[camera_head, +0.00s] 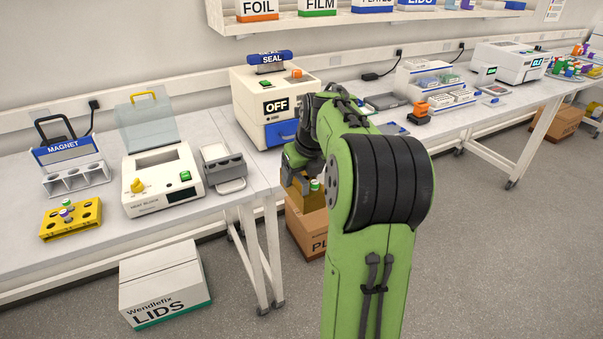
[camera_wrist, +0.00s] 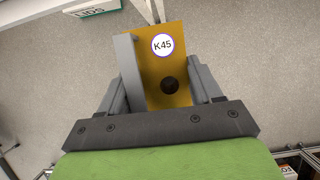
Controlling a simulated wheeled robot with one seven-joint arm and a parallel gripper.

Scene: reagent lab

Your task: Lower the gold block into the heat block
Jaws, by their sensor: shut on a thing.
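My gripper (camera_wrist: 165,100) is shut on the gold block (camera_wrist: 163,65), which has a round K45 label and one dark hole facing the wrist camera. In the head view my gripper (camera_head: 297,176) and the gold block (camera_head: 303,198) are out in front of the bench edge, partly hidden by my arm. A green cap (camera_head: 315,184) shows by the block. The heat block (camera_head: 148,201) is a white unit on the left bench, with a rectangular opening on top. Its clear lid (camera_head: 145,122) with a yellow handle stands raised. The gripper is well to the right of it.
A yellow tube rack (camera_head: 71,222) and a magnet stand (camera_head: 77,178) stand left of the heat block. A grey holder (camera_head: 222,166) stands close on its right. The white sealer (camera_head: 262,92) reads OFF. A cardboard box (camera_head: 309,227) and a LIDS box (camera_head: 163,282) are on the floor.

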